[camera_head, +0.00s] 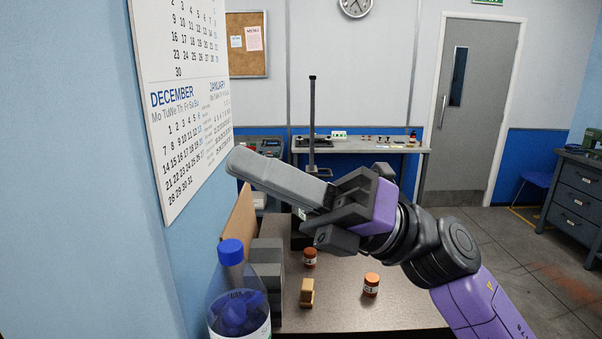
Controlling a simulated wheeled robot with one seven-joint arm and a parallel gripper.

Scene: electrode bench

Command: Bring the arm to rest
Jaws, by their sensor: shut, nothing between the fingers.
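My gripper (240,165) is at the end of my purple and black arm, which comes in from the lower right. Its long grey fingers point left and are shut with nothing between them. It is raised above the brown bench (405,318), with its tips close to the wall calendar (185,110) in this view. I cannot tell whether they touch the wall. My gripper hides the back part of the bench.
A wall runs along the left. A far bench (375,146) and a dark cabinet (580,200) stand behind. Floor is clear at right.

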